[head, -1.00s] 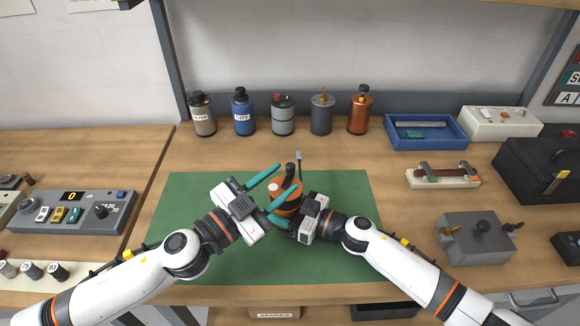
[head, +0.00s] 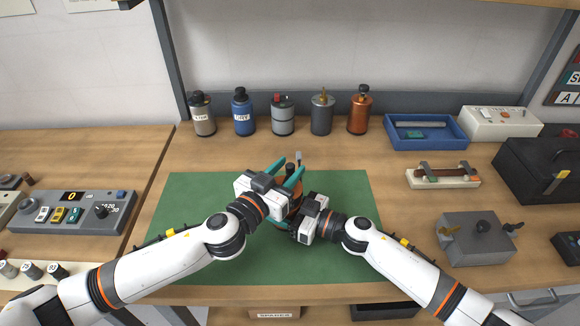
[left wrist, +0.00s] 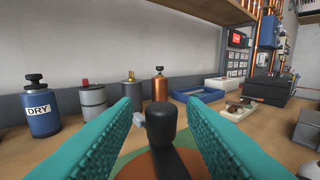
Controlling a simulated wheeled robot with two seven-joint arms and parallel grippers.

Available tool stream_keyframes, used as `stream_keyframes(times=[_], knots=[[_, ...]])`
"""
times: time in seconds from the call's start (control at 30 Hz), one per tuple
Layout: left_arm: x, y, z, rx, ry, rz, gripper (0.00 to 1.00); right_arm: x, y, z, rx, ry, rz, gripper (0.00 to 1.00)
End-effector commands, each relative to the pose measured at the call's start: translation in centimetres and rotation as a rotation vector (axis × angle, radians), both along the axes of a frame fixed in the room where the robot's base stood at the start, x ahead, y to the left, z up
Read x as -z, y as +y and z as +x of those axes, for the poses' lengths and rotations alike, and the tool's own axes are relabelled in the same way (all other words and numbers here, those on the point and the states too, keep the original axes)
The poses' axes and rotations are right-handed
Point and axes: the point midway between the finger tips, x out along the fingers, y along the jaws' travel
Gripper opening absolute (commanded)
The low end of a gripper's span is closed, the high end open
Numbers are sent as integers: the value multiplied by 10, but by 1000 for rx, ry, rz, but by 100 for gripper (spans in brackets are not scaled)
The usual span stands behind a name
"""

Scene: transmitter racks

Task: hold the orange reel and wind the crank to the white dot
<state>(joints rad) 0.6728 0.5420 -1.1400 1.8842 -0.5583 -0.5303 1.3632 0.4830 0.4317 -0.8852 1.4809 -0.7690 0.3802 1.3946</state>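The orange reel (head: 294,211) stands on the green mat (head: 345,190), largely covered by my grippers in the head view. Its orange top (left wrist: 138,166) shows at the bottom of the left wrist view. The crank's black upright knob (left wrist: 168,128) stands between the fingers of my left gripper (head: 288,171), which is open, with a gap on each side of the knob. My right gripper (head: 295,222) is at the reel's right side and looks closed on its body; its fingertips are mostly hidden. The white dot is hidden now.
Several canisters, including a blue one (head: 243,112) and a copper one (head: 360,110), line the back. A blue tray (head: 425,146) and a grey box (head: 476,240) are to the right. A control panel (head: 75,212) is at the left. The mat's left part is clear.

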Motion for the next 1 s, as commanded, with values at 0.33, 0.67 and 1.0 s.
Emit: stream_keyframes(times=[0.33,0.67,1.0], knots=[[0,-8,10,1,-1,1,38,0,0,1,2,0,-1,24],[0,-7,10,1,-1,2,0,0,0,1,2,0,-1,24],[0,-7,10,4,0,2,0,0,-1,1,2,0,-1,24]])
